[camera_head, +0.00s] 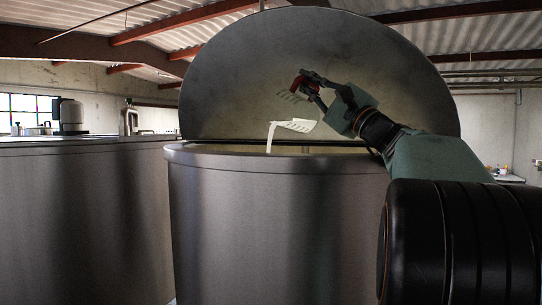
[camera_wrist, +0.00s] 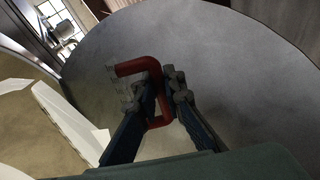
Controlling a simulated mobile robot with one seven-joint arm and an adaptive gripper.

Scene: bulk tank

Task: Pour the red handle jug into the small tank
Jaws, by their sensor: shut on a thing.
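The red handle (camera_head: 297,83) of the jug is in my gripper (camera_head: 314,82), at the top of the raised arm. The jug body looks clear and hard to see; it is tipped to the left above the small tank (camera_head: 270,225). White liquid (camera_head: 295,125) lies in the jug, and a thin white stream falls from its left end into the tank's open top. In the wrist view the red handle (camera_wrist: 140,66) sits between the fingers of my gripper (camera_wrist: 160,85). White liquid (camera_wrist: 70,122) shows at the left. The tank's inside level is hidden in the head view.
The tank's large round lid (camera_head: 240,75) stands open behind the jug and arm. A wider metal tank (camera_head: 80,220) stands at the left. A grey-and-white appliance (camera_head: 70,116) and a metal can (camera_head: 129,120) show beyond its top edge.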

